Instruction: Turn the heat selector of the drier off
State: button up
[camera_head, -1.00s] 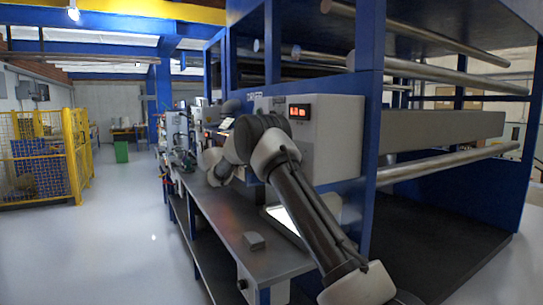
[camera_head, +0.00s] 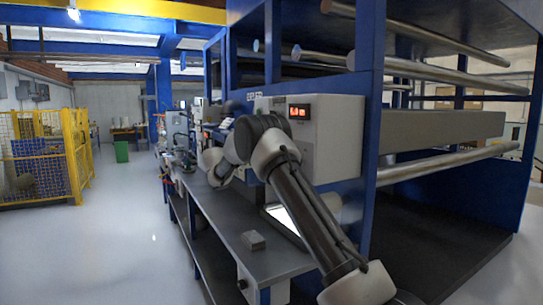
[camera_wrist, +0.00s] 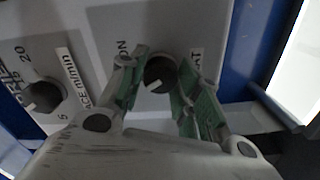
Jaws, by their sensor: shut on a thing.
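The heat selector (camera_wrist: 160,74) is a round dark knob on a pale panel in the wrist view. A white mark on it points to the lower left. "ON" is printed to its left, and a label ending in "AT" is to its right. My gripper (camera_wrist: 164,64) has a green-padded finger on each side of the knob and is shut on it. In the head view, the drier (camera_head: 335,155) is a pale box with a red display inside a blue frame. My arm covers the front of the drier there, and the knob and gripper cannot be made out.
A second dark knob (camera_wrist: 42,97) with a printed scale is left of the selector. A dark bench (camera_head: 225,205) with a small grey block (camera_head: 253,240) runs below the drier. The pale floor (camera_head: 110,240) to the left is clear up to a yellow fence (camera_head: 75,150).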

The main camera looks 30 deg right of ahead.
jog(key=o, duration=1)
jog(key=a, duration=1.2)
jog(key=shift+s, duration=0.2)
